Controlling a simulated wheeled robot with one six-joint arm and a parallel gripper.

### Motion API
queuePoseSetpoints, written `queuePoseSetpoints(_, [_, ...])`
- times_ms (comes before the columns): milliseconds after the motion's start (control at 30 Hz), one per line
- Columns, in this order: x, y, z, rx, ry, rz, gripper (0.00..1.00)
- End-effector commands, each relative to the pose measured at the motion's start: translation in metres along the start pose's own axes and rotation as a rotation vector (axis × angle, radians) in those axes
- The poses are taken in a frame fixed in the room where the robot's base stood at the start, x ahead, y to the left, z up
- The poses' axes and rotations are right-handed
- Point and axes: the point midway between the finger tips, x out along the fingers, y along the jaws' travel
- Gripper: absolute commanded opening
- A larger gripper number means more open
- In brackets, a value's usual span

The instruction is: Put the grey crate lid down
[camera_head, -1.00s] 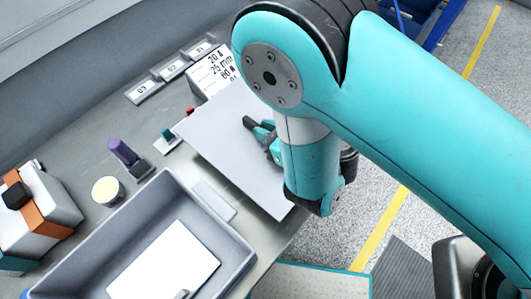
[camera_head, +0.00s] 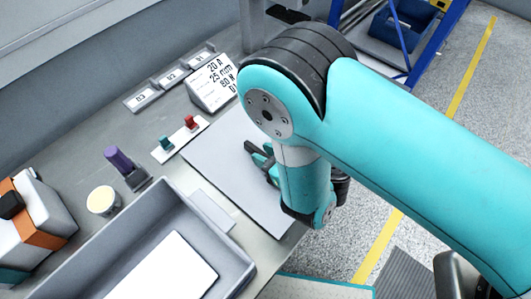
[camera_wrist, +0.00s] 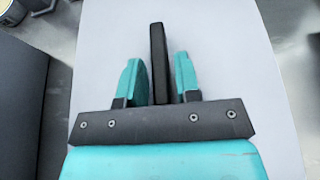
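The grey crate lid (camera_head: 232,182) is a flat pale panel lying on or just over the bench top, to the right of the grey crate; the exact contact is hard to tell. Its upright black handle (camera_wrist: 158,50) stands between the two teal fingers of my gripper (camera_wrist: 159,76) in the wrist view. The fingers are spread, with narrow gaps seen beside the handle, so my gripper looks open around it. In the head view my arm hides part of the lid's right side. The grey crate (camera_head: 240,264) is open, with a white sheet (camera_head: 170,270) inside.
A plate with a red button (camera_head: 191,123) and a teal button (camera_head: 166,143) is just beyond the lid. A label sign (camera_head: 212,85), purple-topped item (camera_head: 119,160), round cup (camera_head: 102,201) and orange-banded box (camera_head: 35,220) stand on the bench (camera_head: 150,118). The bench edge is close on the right.

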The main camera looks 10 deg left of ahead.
Motion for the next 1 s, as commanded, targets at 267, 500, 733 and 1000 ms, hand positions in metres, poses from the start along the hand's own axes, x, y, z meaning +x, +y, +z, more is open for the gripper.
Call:
queuePoseSetpoints(267, [0.000,0.000,0.001,0.000,0.000,0.000,0.42])
queuePoseSetpoints(500, [-0.006,-0.001,0.000,0.003,0.001,0.000,0.42])
queuePoseSetpoints(733, [-0.032,-0.001,-0.001,0.003,-0.003,-0.002,0.42])
queuePoseSetpoints(1000, [-0.085,-0.001,0.008,0.004,0.008,-0.001,0.42])
